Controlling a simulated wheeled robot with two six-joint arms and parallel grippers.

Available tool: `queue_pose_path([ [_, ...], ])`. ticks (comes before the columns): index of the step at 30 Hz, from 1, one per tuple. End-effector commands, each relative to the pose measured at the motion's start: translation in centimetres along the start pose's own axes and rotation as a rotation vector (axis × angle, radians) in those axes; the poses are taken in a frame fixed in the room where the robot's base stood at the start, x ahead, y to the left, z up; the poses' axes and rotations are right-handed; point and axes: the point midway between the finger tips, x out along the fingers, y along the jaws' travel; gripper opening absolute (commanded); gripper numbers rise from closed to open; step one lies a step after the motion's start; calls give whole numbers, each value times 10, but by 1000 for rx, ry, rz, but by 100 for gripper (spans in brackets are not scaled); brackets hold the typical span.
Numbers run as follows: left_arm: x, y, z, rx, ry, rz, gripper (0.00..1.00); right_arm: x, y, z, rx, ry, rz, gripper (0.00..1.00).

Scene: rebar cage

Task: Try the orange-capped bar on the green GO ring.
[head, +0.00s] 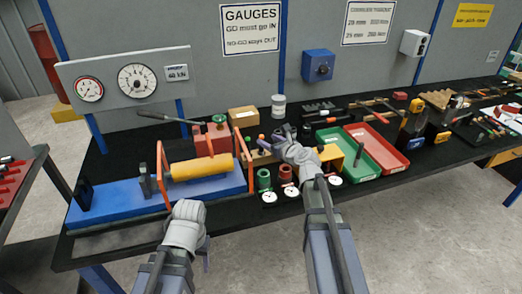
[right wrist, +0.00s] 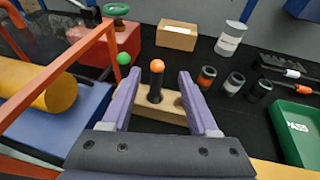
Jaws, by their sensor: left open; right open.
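The orange-capped bar (right wrist: 157,80) is dark and stands upright in a pale wooden block (right wrist: 140,106) in the right wrist view. A green-capped piece (right wrist: 123,60) stands to its left. My right gripper (right wrist: 160,90) is open, its two purple fingers on either side of the bar, with visible gaps; it holds nothing. In the head view my right gripper (head: 281,133) is over the block area and partly hides it. The green ring (head: 263,179) stands at the bench's front, left of a red ring (head: 285,173). My left gripper (head: 203,250) is open and empty, low in front of the bench.
An orange-framed rig with a yellow cylinder (head: 202,167) stands left. A green tray (head: 362,167) and a red tray (head: 388,160) lie right. Small dials (head: 269,196) sit before the rings. A cardboard box (right wrist: 177,35) and white tin (right wrist: 231,38) stand behind the block.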

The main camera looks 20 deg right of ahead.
Motion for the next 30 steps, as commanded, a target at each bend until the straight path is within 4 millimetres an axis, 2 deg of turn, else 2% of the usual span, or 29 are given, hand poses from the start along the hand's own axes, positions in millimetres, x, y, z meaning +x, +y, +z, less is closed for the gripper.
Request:
queue_pose_path([
  [5, 1, 0, 0, 0, 0, 0, 60, 5, 0, 1, -1, 0, 0, 60],
  [16, 11, 1, -1, 0, 0, 0, 60, 52, 3, 4, -2, 0, 0, 60],
  [23, 10, 1, -1, 0, 0, 0, 60, 52, 4, 5, -1, 0, -1, 60],
  [30, 10, 1, -1, 0, 0, 0, 60, 52, 4, 5, -1, 0, 0, 35],
])
